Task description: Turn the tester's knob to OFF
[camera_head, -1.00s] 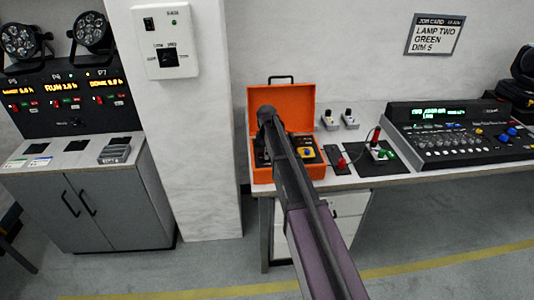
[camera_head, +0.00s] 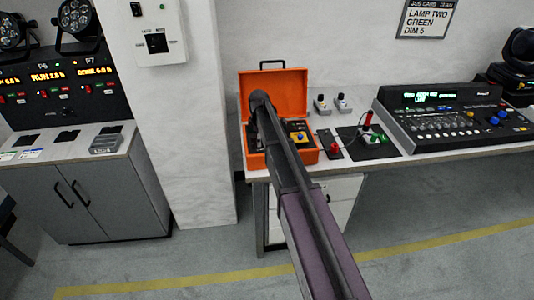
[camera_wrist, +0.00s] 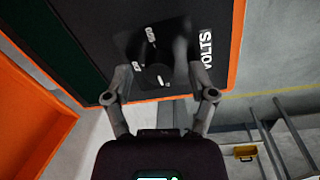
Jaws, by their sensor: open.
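The tester is an orange case (camera_head: 272,91) with a raised lid, on the left end of the bench. My arm crosses in front of it and hides part of its panel. In the wrist view its black panel (camera_wrist: 95,22) carries the word VOLTS and small dial labels too blurred to read surely. The dark knob (camera_wrist: 150,60) has a white mark towards the bottom of the picture. My gripper (camera_wrist: 160,82) is open, one finger on each side of the knob's lower part. I cannot tell whether the fingers touch it. The head view hides the fingertips.
The orange lid wall (camera_wrist: 30,115) is at left in the wrist view. A lighting console (camera_head: 455,120) is to the right, a pillar (camera_head: 185,130) to the left.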

